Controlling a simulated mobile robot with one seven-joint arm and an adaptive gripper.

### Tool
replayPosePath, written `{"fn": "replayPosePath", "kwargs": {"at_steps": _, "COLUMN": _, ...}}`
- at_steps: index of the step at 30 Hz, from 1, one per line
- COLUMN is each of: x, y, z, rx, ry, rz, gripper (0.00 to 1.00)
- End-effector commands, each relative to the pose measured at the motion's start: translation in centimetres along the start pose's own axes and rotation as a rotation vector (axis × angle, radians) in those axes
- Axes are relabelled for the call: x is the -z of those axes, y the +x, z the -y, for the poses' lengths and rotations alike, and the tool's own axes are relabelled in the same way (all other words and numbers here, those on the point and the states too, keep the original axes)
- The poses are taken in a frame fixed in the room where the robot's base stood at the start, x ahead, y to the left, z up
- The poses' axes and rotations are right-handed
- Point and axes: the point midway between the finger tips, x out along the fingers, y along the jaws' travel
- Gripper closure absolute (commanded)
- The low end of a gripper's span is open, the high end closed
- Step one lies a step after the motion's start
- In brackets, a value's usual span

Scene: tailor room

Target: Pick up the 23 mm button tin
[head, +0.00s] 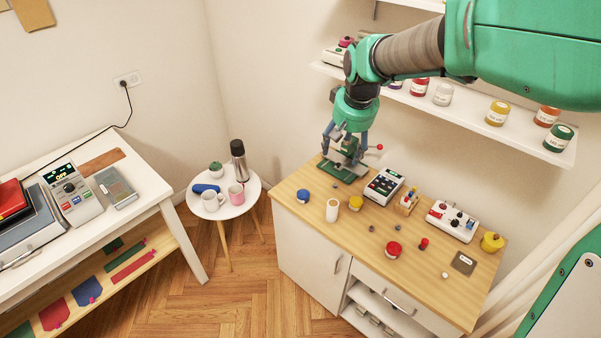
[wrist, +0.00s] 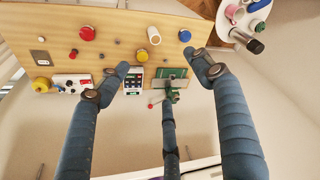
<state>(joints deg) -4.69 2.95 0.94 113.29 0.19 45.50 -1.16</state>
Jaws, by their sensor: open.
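Several small round tins stand on the wooden cabinet top: a blue-lidded one (head: 304,195), a yellow one (head: 355,203) and a red-lidded one (head: 394,249). I cannot read a size on any, so I cannot tell which is the 23 mm button tin. In the wrist view the blue tin (wrist: 185,34), yellow tin (wrist: 142,55) and red tin (wrist: 87,33) lie beyond the fingertips. My gripper (head: 346,142) is open and empty, above the back left of the cabinet top. Its spread fingers (wrist: 160,72) show in the wrist view, apart from all the tins.
A green-based press with a red-knobbed lever (head: 340,171) stands near my gripper. A white spool (head: 332,211), a keypad box (head: 383,187), a white switch box (head: 452,222) and a yellow pot (head: 491,242) share the cabinet top. A jar shelf (head: 480,115) overhangs the back.

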Motion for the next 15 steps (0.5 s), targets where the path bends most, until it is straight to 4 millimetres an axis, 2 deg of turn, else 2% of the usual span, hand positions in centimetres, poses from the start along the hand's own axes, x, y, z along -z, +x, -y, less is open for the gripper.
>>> {"fn": "replayPosePath", "kwargs": {"at_steps": 6, "x": 3.9, "y": 4.8, "z": 0.8, "rx": 0.005, "ry": -0.015, "rz": 0.032, "gripper": 0.34}}
{"fn": "replayPosePath", "kwargs": {"at_steps": 15, "x": 8.3, "y": 12.0, "z": 2.1, "rx": 0.01, "ry": -0.036, "rz": 0.071, "gripper": 0.34}}
